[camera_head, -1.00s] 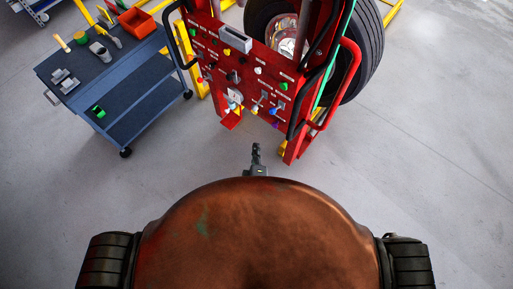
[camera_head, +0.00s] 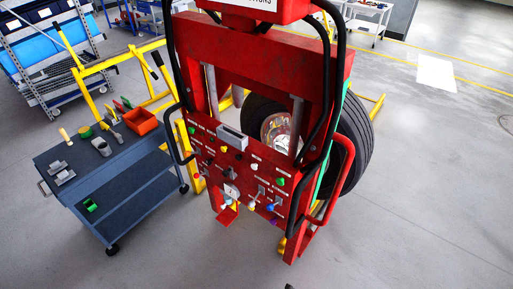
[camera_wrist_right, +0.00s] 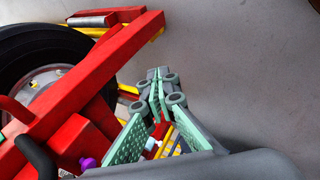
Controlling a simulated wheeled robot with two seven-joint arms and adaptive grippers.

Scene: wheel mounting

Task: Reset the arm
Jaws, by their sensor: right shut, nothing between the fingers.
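My right gripper (camera_wrist_right: 160,92) shows in the right wrist view, its green-padded fingers shut with their grey tips together and nothing between them. It points past the red frame of the wheel machine (camera_wrist_right: 112,55), over or near its lower part; I cannot tell the exact gap. In the head view the red machine (camera_head: 270,62) stands upright with a control panel of coloured knobs and switches. A black-tyred wheel (camera_head: 357,140) stands behind it, and part of this wheel shows in the right wrist view (camera_wrist_right: 45,45). My left gripper is not in view.
A blue-grey tool cart (camera_head: 125,195) stands left of the machine, with an orange bin (camera_head: 142,122) and small tools on top. Yellow frame bars (camera_head: 95,68) stand behind it. A shelf rack (camera_head: 45,60) is farther back. The floor (camera_head: 430,190) at right is clear.

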